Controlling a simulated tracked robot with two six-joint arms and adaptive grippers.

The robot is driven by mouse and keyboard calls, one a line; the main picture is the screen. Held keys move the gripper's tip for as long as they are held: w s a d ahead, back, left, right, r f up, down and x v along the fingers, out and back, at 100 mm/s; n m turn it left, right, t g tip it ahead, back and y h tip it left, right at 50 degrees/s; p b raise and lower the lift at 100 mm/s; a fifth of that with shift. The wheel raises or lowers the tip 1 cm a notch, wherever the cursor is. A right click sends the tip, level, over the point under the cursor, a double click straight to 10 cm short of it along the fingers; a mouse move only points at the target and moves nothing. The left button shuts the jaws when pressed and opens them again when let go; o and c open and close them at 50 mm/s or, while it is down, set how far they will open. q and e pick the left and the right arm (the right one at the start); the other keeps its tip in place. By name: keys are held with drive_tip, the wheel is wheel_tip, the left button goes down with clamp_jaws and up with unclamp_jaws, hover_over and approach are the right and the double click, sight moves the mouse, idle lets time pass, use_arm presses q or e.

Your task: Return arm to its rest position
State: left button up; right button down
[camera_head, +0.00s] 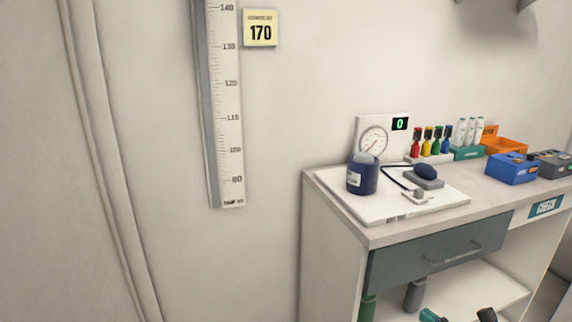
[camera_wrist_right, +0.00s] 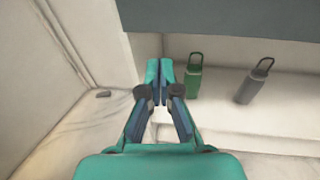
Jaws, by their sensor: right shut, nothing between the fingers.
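My right gripper (camera_wrist_right: 159,72) is seen from behind in the right wrist view. Its teal fingertips are together, with nothing between them. It points toward the open lower shelf of the desk, below the drawer, and looks empty. In the head view, only small teal and dark parts of my right gripper (camera_head: 434,316) show at the bottom edge, in front of the shelf. Most of the right arm is out of the picture. My left gripper is in neither view.
The desk (camera_head: 330,205) has a grey drawer (camera_head: 435,255) above its shelf. A green bottle (camera_wrist_right: 194,78) and a grey bottle (camera_wrist_right: 252,82) stand on that shelf. A dark blue cuff (camera_head: 362,178) sits on a white tray (camera_head: 445,204) on top.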

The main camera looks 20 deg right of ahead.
drive_tip(key=s+a+f+n+g+y, duration=0.1)
drive_tip(key=s+a+f+n+g, duration=0.3)
drive_tip(key=a+f+n, duration=0.65)
drive_tip(key=s+a+f+n+g+y, duration=0.1)
drive_tip(key=a+f+n+g, duration=0.65)
drive_tip(key=a+n, duration=0.6)
drive_tip(key=s+a+f+n+g+y, duration=0.1)
drive_tip(key=s+a+f+n+g, duration=0.3)
drive_tip(key=a+f+n, duration=0.8)
wheel_tip(320, 180, up, 21)
drive_tip(key=w+a+m+p, duration=0.1)
drive_tip(key=a+m+p, duration=0.1)
drive_tip(key=p, duration=1.7)
drive_tip(key=shift+w+a+f+m, duration=0.15)
drive_tip(key=shift+w+a+m, duration=0.15)
drive_tip(key=shift+w+a, duration=0.05)
